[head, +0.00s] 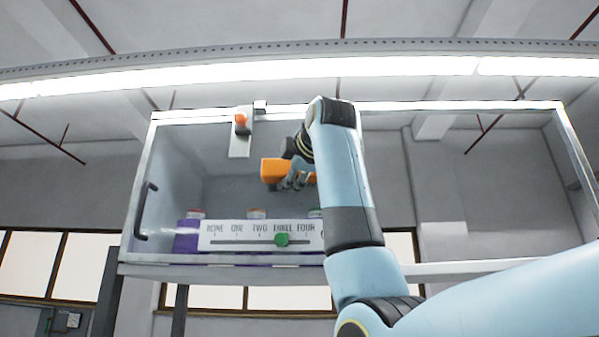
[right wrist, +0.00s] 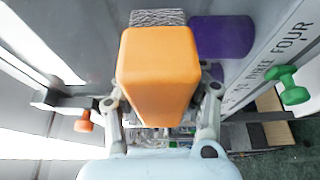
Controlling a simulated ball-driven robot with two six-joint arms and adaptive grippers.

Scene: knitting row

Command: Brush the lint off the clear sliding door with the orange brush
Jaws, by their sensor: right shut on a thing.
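The orange brush (head: 274,171) is held up in front of the clear sliding door (head: 170,165) of a white-framed case. My right gripper (head: 300,178) is shut on the brush, coming in from its right. In the right wrist view the brush (right wrist: 158,75) sits between both fingers of the gripper (right wrist: 163,104), with grey bristles (right wrist: 157,17) at its far end. I cannot tell whether the bristles touch the door. The door has a black handle (head: 145,210) at its left. I cannot make out lint. My left gripper is not in view.
A white scale panel (head: 215,236) with a green slider knob (head: 281,240) near THREE runs along the lower front. A red-orange knob (head: 241,119) on a white plate is at the top. Purple things (head: 187,237) stand behind the panel. The case's right side looks empty.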

